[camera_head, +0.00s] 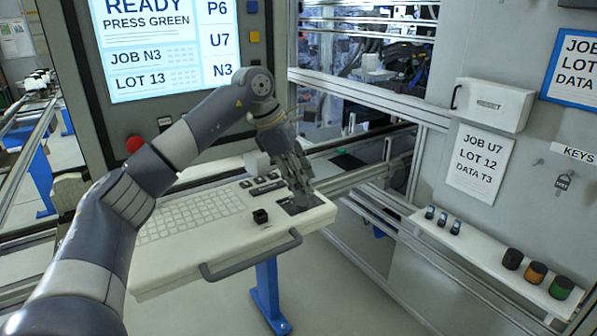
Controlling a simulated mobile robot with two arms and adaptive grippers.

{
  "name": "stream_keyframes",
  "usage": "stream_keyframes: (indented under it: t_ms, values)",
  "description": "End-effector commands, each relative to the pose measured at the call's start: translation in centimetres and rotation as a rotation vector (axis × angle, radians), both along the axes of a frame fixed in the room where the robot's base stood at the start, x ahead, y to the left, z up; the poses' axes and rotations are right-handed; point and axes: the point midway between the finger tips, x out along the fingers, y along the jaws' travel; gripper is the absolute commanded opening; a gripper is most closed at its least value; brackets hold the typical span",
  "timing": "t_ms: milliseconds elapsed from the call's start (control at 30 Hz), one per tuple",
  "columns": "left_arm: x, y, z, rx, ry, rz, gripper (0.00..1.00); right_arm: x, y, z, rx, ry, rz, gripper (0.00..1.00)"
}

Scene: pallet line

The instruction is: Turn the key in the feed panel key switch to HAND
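My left gripper (299,192) points down at the right end of a pale console (200,262), close over a dark plate (318,201). No key or key switch shows clearly there, and neither does any HAND marking. I cannot tell whether the fingers are open, shut or touching anything. On the right wall, a small dark tag or key (563,182) hangs below a sign (576,153) reading KEYS. My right gripper is not in view.
The console carries a keyboard (190,213), a black knob (261,216) and a front handle (250,256). A screen (165,45) and red button (135,144) stand behind my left arm. A wall shelf (480,255) holds small items at right. Open floor lies below.

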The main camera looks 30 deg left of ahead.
Motion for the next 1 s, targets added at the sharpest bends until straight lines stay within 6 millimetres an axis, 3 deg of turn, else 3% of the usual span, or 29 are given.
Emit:
stream_keyframes:
  t_ms: [100,233,267,567,1000]
  values:
    - [0.0,0.0,0.0,0.0,0.0,0.0,0.32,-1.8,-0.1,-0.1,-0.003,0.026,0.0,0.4]
    - [0.0,0.0,0.0,0.0,0.0,0.0,0.03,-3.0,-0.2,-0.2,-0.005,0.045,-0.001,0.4]
    - [0.0,0.0,0.0,0.0,0.001,0.0,0.0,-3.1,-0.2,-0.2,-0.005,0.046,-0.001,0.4]
    - [0.0,0.0,0.0,0.001,-0.002,0.014,0.0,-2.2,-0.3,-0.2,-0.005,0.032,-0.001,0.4]
    - [0.2,-0.3,0.0,0.001,-0.006,0.468,0.0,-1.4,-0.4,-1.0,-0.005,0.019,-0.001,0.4]
